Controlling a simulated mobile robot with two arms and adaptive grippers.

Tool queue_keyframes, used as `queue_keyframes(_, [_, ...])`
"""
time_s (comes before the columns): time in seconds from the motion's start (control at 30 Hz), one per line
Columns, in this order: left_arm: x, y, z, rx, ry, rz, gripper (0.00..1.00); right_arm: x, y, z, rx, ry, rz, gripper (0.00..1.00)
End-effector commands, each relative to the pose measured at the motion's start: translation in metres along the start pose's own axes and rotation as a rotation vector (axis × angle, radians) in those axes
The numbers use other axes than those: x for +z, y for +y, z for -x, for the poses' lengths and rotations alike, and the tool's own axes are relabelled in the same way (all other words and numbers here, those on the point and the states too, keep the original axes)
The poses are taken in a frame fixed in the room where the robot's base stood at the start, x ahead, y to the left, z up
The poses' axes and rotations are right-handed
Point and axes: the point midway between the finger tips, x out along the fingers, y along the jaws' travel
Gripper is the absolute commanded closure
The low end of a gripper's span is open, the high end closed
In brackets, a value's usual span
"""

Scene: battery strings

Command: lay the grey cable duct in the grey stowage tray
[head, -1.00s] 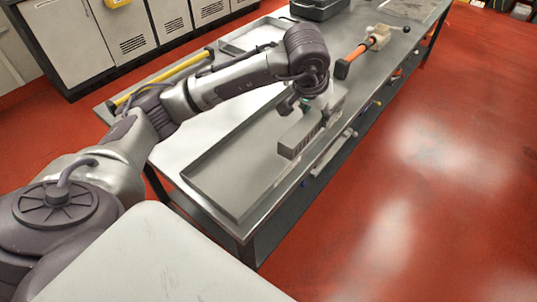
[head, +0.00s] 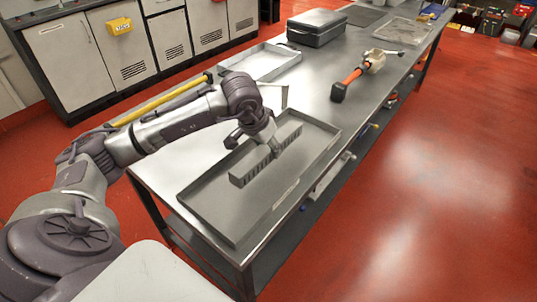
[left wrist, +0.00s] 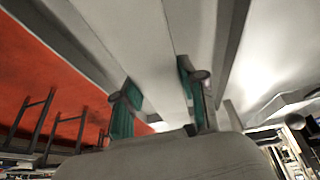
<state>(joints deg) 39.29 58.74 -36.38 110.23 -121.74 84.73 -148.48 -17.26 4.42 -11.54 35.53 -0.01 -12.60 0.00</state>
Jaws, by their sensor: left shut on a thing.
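The grey cable duct (head: 250,169) is a long slotted bar, seen in the head view within the outline of the grey stowage tray (head: 223,229). It runs roughly along the tray's length. I cannot tell whether it touches the tray floor or hangs just above it. My left gripper (head: 276,150) is shut on the duct near its middle and partly hides it. In the left wrist view, the green-padded fingers of my left gripper (left wrist: 160,97) stand on both sides of the grey duct (left wrist: 150,45). My right gripper is out of view.
A second shallow tray (head: 262,76) and a dark grey case (head: 317,28) stand farther back on the steel bench. An orange-handled tool (head: 350,78) lies to the right of them. A yellow bar (head: 160,99) lies along the bench's left edge. Bare bench top shows beyond the stowage tray.

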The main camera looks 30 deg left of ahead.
Motion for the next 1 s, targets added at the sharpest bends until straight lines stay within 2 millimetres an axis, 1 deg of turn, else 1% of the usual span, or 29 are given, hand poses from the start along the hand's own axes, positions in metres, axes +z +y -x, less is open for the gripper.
queue_keyframes(0.03, [0.004,0.001,-0.008,0.002,-0.005,0.001,0.99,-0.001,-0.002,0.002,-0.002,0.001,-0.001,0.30])
queue_keyframes(0.1, [0.009,0.001,-0.018,0.002,-0.005,0.001,0.99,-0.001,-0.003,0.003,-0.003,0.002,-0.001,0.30])
queue_keyframes(0.2, [0.012,0.000,-0.027,0.001,-0.003,0.000,0.99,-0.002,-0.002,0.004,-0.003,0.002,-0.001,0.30])
queue_keyframes(0.47, [0.012,0.000,-0.029,0.000,0.000,0.000,0.99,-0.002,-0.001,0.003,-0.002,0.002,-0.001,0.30])
queue_keyframes(0.6, [0.014,0.000,-0.033,0.000,0.000,0.000,0.99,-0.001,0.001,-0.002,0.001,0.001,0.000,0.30])
queue_keyframes(0.63, [0.014,0.000,-0.032,0.000,-0.001,0.000,0.56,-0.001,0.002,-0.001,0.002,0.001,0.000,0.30])
queue_keyframes(0.7, [0.013,0.000,-0.032,0.000,-0.001,0.000,0.44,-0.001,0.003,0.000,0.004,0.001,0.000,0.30])
queue_keyframes(0.77, [0.013,0.000,-0.032,0.000,-0.002,0.000,0.34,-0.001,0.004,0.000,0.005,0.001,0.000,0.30])
queue_keyframes(1.0, [0.013,0.000,-0.032,0.000,-0.002,0.000,0.34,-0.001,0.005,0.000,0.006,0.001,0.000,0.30])
